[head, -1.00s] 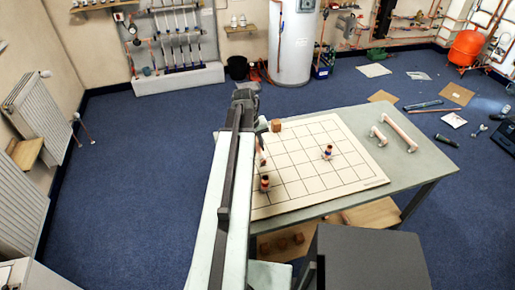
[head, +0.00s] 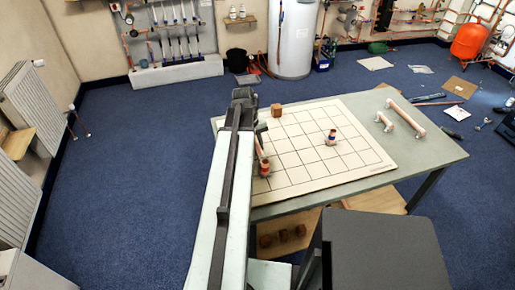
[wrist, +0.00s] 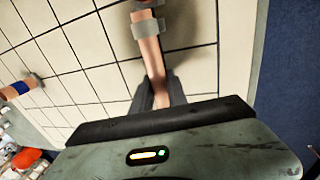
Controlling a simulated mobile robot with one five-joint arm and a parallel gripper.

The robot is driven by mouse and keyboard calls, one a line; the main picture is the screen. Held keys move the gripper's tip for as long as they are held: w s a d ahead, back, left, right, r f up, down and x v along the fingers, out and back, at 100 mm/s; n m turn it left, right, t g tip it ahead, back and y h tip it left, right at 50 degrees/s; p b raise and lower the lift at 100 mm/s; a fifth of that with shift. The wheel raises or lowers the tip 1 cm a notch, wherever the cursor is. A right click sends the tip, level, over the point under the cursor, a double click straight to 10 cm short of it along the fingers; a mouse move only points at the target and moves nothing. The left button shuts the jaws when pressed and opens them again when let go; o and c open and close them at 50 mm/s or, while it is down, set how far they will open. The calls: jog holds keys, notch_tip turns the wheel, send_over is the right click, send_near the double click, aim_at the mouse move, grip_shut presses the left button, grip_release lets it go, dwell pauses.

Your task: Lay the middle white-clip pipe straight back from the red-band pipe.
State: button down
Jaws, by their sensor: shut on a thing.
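My gripper (wrist: 160,88) is shut on a copper pipe with a pale grey-white clip (wrist: 149,28), seen in the wrist view over the gridded board. My arm hides much of the held pipe and my fingertips there. I cannot tell whether the two pipes touch, or whether the held pipe rests on the board.
Two more white-clip pipes, one short (head: 384,121) and one long (head: 406,116), lie on the table (head: 437,152) right of the board (head: 350,170). The board's right half is mostly clear.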

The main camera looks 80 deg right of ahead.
jog(key=shift+f+b, duration=0.35)
jog(key=shift+b, duration=0.05)
dwell(0.4)
jog(key=c, duration=1.2)
grip_release()
jog(key=shift+c, duration=0.2)
jog(key=shift+r, duration=0.1)
notch_tip(320, 180, up, 9)
jog(key=p, duration=0.9)
jog(key=shift+w, duration=0.15)
